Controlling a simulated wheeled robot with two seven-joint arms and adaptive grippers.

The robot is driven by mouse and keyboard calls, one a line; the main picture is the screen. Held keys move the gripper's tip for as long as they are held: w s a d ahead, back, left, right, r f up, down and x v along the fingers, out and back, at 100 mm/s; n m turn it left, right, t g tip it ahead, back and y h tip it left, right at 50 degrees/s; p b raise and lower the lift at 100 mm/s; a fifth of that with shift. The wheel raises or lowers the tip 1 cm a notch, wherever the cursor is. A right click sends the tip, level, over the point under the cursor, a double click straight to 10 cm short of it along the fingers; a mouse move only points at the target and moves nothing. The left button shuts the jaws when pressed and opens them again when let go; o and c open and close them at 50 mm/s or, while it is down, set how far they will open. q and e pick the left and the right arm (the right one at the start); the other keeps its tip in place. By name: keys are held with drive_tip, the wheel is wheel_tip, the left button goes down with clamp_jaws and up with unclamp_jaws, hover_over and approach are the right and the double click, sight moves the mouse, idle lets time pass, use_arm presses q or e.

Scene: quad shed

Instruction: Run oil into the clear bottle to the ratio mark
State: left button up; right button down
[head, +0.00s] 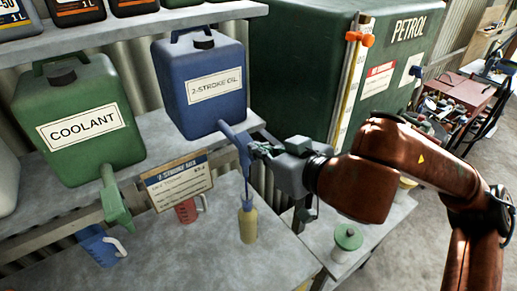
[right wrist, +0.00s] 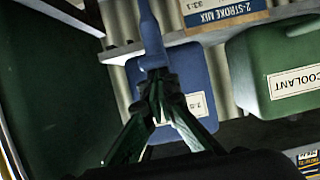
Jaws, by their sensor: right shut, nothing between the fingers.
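A small bottle (head: 248,222) with yellowish contents stands upright on the bench below the tap. A thin dark blue line (head: 247,190) runs from the tap to the bottle's neck, like a stream. The ratio mark and exact level are too small to read. My right gripper (head: 262,150) is shut and empty, its fingertips at the tap's right side. My left gripper is out of view.
The green coolant can (head: 75,120) with its tap stands at left. A 2-stroke mix sign (head: 178,180), a red jug (head: 187,211) and a blue jug (head: 100,246) are left of the bottle. A green-lidded pot (head: 348,238) stands at right. The green petrol tank (head: 300,75) is behind.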

drive_tip(key=shift+r, duration=0.1)
idle(0.7)
drive_tip(key=shift+r+p, duration=0.55)
drive_tip(key=shift+r, duration=0.4)
drive_tip(key=s+d+r+p, duration=0.3)
drive_tip(key=s+r, duration=0.3)
drive_tip(key=r, duration=0.4)
drive_tip(key=shift+s+d, duration=0.3)
drive_tip(key=shift+d, duration=0.4)
drive_tip(key=shift+s+a+f, duration=0.1)
